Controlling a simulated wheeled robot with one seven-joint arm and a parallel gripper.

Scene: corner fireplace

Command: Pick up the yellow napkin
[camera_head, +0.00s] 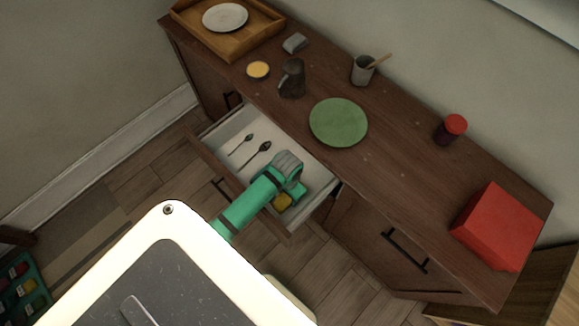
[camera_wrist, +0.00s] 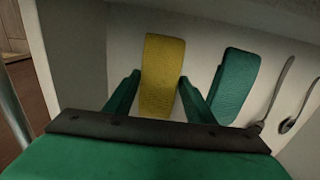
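The yellow napkin (camera_wrist: 161,75) lies folded in the open drawer (camera_head: 228,140). In the wrist view it runs between the two fingers of my gripper (camera_wrist: 159,80), with a narrow gap on each side. My gripper is open and reaches down into the drawer. In the head view a small part of the yellow napkin (camera_head: 283,201) shows beside my gripper, which hides the rest. A folded teal napkin (camera_wrist: 234,86) lies just right of the right finger in the wrist view.
Two spoons (camera_head: 261,152) lie in the drawer. The drawer walls are close around my gripper. The cabinet top (camera_head: 392,165) above holds a green plate (camera_head: 338,122), a dark mug (camera_head: 291,78), a utensil cup (camera_head: 361,70), a red-lidded jar (camera_head: 452,129) and a red box (camera_head: 500,228).

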